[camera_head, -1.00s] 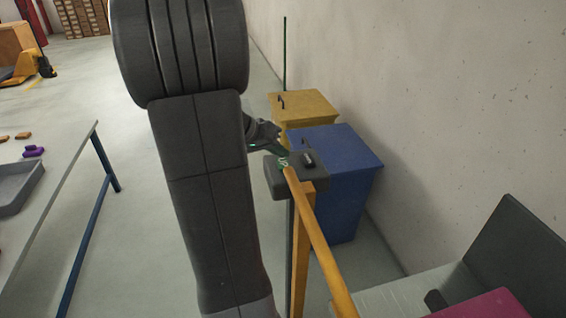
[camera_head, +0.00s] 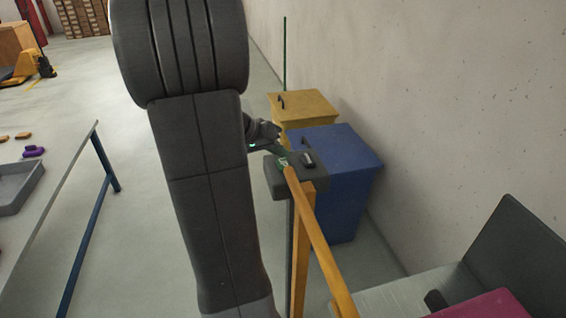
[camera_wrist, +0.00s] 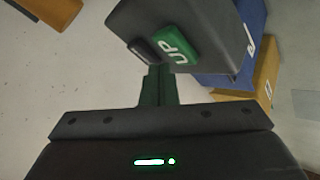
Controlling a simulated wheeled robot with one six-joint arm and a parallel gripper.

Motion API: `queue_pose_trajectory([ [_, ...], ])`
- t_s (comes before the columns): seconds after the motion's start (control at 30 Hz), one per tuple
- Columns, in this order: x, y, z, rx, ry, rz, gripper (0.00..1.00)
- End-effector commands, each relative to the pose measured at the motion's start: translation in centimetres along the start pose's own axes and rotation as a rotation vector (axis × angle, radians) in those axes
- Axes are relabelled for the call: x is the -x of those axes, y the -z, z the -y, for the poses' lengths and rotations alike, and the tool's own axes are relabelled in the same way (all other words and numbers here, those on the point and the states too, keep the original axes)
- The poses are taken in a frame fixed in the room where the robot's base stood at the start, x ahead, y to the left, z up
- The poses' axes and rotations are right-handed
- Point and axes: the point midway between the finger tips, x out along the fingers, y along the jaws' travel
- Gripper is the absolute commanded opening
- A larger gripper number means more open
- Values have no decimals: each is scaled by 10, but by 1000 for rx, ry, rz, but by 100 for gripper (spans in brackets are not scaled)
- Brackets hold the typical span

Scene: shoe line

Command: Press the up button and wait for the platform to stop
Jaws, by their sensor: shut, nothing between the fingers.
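In the head view my gripper (camera_head: 281,150) hangs at the box's far left edge. I cannot tell whether the fingertips touch the button. No part is clearly recognisable as the platform; a light grey surface (camera_head: 395,298) shows at the lower right.
A yellow rail (camera_head: 322,245) runs from the box toward me. Blue (camera_head: 345,195) and yellow (camera_head: 305,107) bins stand beyond it against the wall. A dark panel (camera_head: 520,245) and a magenta object (camera_head: 490,305) are at lower right.

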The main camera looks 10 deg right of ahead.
Motion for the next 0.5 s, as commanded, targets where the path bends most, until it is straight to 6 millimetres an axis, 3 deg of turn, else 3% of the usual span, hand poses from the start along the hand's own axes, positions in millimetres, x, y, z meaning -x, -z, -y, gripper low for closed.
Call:
queue_pose_trajectory([
  [0.5, -6, -4, 5, -1, 0, -1, 0],
])
